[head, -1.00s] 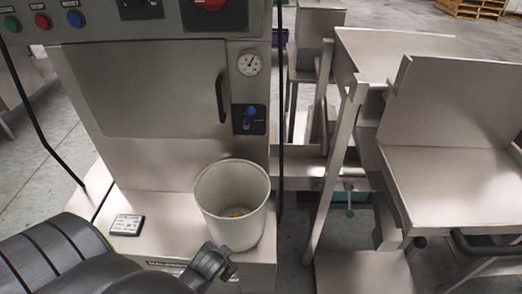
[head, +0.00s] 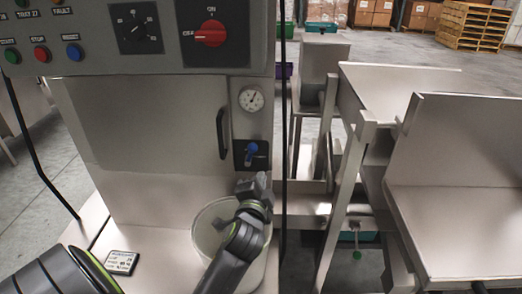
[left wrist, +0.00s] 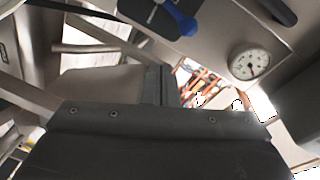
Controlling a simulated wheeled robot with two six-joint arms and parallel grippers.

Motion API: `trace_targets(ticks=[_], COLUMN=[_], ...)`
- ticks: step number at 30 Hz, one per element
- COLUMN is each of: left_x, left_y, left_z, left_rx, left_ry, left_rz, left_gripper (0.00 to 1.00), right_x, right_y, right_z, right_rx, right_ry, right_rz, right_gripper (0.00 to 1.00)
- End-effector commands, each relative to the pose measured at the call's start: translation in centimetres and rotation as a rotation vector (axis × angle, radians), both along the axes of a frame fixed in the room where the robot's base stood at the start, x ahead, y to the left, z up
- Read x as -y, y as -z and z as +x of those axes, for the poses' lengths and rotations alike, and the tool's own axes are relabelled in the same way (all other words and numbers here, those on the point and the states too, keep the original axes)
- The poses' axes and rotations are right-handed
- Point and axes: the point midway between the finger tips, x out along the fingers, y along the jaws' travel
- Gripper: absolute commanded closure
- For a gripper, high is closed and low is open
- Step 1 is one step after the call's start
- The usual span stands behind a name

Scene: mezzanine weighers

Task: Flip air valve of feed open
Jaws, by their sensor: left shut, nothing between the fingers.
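The air valve (head: 250,153) has a blue lever on a dark plate, below a round pressure gauge (head: 251,99) on the steel cabinet front. The lever points downward and slightly left in the head view. In the left wrist view the blue lever (left wrist: 181,19) shows at the top, with the gauge (left wrist: 250,61) at its right. My left gripper (head: 256,182) is shut and empty, just below the valve and in front of the white bucket, apart from the lever as far as I can tell. My right gripper is not in view.
The white bucket (head: 203,236) stands on the steel ledge below the valve, partly hidden by my left arm. A black door handle (head: 222,133) is left of the valve. A control panel (head: 92,38) overhangs above. Steel stands and trays (head: 455,222) fill the right.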

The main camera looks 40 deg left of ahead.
Motion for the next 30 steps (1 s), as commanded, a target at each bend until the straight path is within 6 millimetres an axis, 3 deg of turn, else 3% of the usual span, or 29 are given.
trace_targets(ticks=[1,5,11,24,30], left_x=[0.4,0.8,0.1,-3.2,-5.2], left_y=[-1.3,-3.0,-3.3,-3.6,-2.6], left_z=[1.0,2.2,4.0,11.4,9.3], left_rx=[0.029,0.066,0.07,0.068,0.065], left_ry=[0.012,0.024,0.027,0.025,0.025], left_rz=[0.053,0.137,0.151,0.145,0.144], left_gripper=[1.0,1.0,1.0,1.0,1.0], right_x=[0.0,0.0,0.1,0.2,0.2], right_y=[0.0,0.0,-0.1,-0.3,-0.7], right_z=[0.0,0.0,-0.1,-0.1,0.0], right_rx=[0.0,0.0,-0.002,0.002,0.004], right_ry=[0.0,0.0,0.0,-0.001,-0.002], right_rz=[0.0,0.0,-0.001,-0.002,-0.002], right_gripper=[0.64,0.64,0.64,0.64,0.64])
